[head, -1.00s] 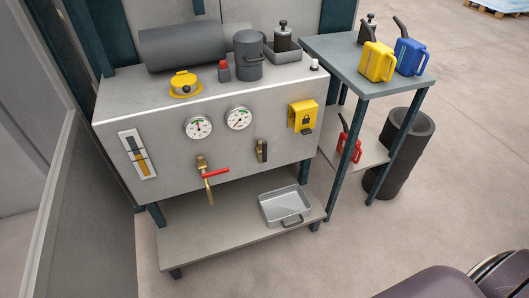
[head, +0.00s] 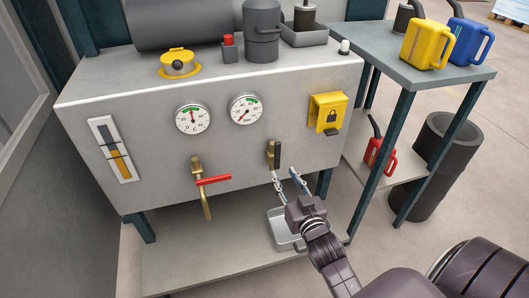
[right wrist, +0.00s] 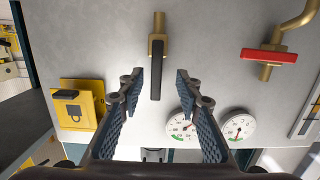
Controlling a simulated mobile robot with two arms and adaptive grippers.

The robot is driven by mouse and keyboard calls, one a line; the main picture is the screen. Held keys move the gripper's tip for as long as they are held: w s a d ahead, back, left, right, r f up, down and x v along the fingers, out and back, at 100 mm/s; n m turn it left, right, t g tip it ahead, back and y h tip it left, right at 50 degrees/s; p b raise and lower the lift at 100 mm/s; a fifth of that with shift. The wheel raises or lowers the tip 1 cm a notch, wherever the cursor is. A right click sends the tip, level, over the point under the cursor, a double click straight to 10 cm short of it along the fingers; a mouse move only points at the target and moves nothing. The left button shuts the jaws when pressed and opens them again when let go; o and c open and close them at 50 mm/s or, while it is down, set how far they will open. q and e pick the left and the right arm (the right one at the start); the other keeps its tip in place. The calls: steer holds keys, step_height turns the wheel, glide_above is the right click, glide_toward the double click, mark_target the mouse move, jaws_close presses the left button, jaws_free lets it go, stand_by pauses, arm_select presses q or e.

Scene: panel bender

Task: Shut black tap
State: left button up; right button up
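The black tap (head: 275,155) is on the front panel of the grey cabinet, below the right gauge. Its black lever stands upright, in line with its short brass pipe. In the right wrist view, where the panel appears upside down, the black lever (right wrist: 155,75) shows between and beyond the fingertips. My right gripper (head: 286,179) is open and empty, just below and in front of the tap. Its two fingers (right wrist: 155,80) are spread on either side of the lever in the picture; I see no contact. My left gripper is not in view.
A red-handled brass tap (head: 213,181) is left of the black tap. A yellow lock box (head: 327,113) sticks out at the right. Two gauges (head: 193,119) are above. A metal tray (head: 283,232) sits on the shelf below, partly behind my right gripper.

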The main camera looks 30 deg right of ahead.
mark_target(278, 149)
arm_select(q)
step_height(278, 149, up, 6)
steer(key=b, duration=0.1)
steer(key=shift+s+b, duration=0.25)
steer(key=shift+b, duration=0.05)
arm_select(e)
steer(key=shift+t+h, duration=0.3)
steer(key=shift+t, duration=0.3)
steer(key=shift+w+d+r, duration=0.4)
steer(key=shift+w+r, duration=0.3)
steer(key=shift+w, duration=0.7)
steer(key=shift+w+d+r, duration=0.4)
steer(key=shift+w+r, duration=0.3)
steer(key=shift+w, duration=0.75)
steer(key=shift+w+d+r, duration=0.4)
steer(key=shift+w+r, duration=0.3)
steer(key=shift+w, duration=0.7)
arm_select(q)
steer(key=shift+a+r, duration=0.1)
arm_select(e)
steer(key=shift+c, duration=0.4)
jaws_close()
